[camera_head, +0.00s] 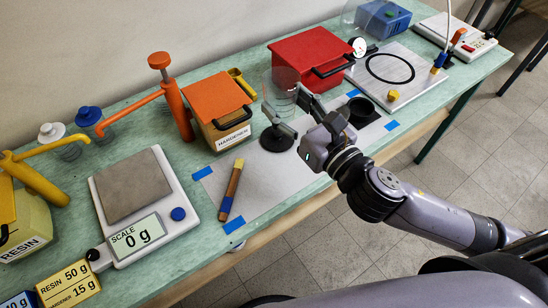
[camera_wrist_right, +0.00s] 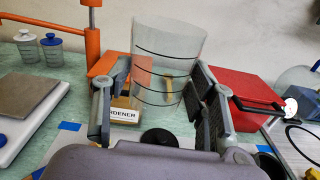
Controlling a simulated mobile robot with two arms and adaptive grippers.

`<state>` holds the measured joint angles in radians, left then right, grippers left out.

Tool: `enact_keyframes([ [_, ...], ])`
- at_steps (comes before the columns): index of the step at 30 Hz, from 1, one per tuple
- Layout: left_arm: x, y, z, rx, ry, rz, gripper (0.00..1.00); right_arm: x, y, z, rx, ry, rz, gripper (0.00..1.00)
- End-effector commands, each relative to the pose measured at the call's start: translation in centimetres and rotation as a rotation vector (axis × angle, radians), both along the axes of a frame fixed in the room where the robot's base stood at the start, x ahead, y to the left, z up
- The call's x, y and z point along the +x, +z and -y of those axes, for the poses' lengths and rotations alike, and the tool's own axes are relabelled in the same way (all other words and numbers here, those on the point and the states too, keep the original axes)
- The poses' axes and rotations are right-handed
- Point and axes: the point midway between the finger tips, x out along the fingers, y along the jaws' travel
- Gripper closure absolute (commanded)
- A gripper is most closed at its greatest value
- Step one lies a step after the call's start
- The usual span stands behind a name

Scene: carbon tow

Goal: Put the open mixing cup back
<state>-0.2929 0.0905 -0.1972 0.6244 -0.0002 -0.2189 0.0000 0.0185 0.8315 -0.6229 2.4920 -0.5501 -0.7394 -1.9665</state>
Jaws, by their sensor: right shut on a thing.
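The open mixing cup (camera_wrist_right: 168,62) is clear, with dark level lines, and stands between the fingers in the right wrist view. In the head view it shows faintly (camera_head: 281,84) in front of the red box. My right gripper (camera_head: 284,113) is shut on the cup, one finger on each side; the fingers also show in the right wrist view (camera_wrist_right: 155,98). The cup appears roughly upright, above the work mat (camera_head: 265,190). A black round disc (camera_head: 276,139) lies on the mat below the gripper. My left gripper is not in view.
An orange hardener box (camera_head: 218,98) and orange pump (camera_head: 173,95) stand left of the cup. A red box (camera_head: 309,58) is behind it. A black round holder (camera_head: 362,111) and a brush (camera_head: 232,190) lie on the mat. The scale (camera_head: 135,188) reads 0 g.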

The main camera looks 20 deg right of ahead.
Motion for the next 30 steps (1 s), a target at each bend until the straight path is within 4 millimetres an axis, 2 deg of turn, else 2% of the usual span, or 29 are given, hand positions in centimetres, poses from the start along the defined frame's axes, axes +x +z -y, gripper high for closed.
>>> enact_keyframes([
  [1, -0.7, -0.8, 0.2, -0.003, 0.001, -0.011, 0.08, 0.0, -1.8, 0.0, -0.001, -0.003, -0.008, 0.77],
  [6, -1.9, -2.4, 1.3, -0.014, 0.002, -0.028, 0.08, -0.1, -6.5, 0.0, 0.002, -0.004, -0.01, 0.77],
  [13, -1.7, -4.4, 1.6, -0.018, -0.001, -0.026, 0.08, -0.1, -12.3, 0.1, 0.003, -0.004, -0.007, 0.77],
  [16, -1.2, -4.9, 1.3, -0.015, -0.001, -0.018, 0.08, -0.1, -13.8, 0.1, 0.001, -0.004, -0.007, 0.77],
  [21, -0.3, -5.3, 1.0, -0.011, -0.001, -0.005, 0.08, -0.1, -15.0, 0.0, 0.001, -0.002, -0.003, 0.77],
  [27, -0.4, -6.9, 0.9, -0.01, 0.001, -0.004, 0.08, -0.1, -18.2, 0.1, 0.001, -0.003, -0.006, 0.77],
  [30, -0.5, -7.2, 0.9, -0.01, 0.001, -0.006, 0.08, -0.1, -18.9, 0.1, 0.002, -0.002, -0.004, 0.77],
])
